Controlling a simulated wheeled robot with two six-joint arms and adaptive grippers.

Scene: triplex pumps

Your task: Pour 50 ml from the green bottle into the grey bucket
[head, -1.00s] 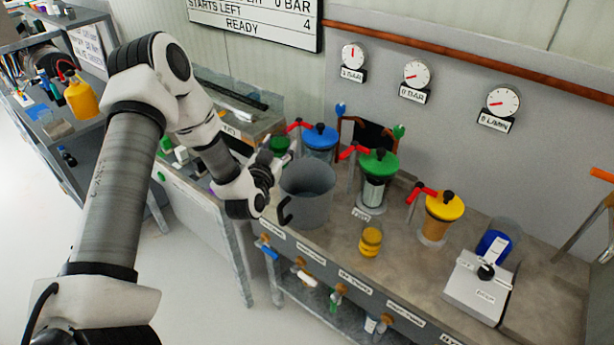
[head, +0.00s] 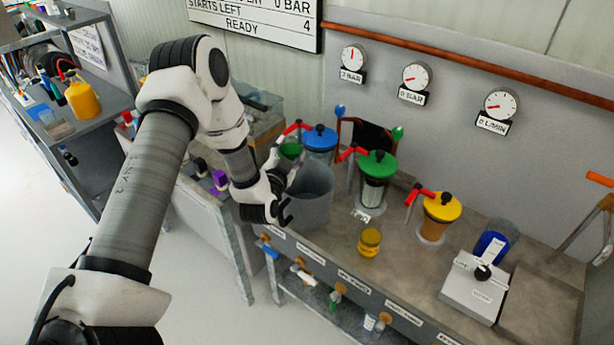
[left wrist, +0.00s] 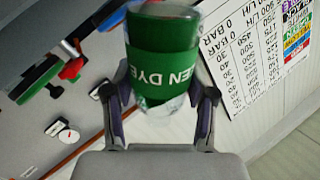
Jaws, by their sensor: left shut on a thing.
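The green bottle (head: 290,151) is in my left gripper (head: 279,172), at the upper left rim of the grey bucket (head: 313,195) in the head view. In the left wrist view the bottle (left wrist: 163,65) sits between both fingers, with a green label band reading "EN DYE" upside down. My left gripper is shut on it. The bucket stands on the bench; its inside bottom is hidden. The bottle's mouth and exact tilt cannot be told, and no stream shows. My right gripper is not in view.
Blue (head: 320,137), green (head: 378,166) and yellow (head: 442,207) topped pumps with red levers stand close behind and right of the bucket. A small yellow jar (head: 370,242) stands in front. A white scale (head: 476,287) is at the right. Gauges hang on the wall.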

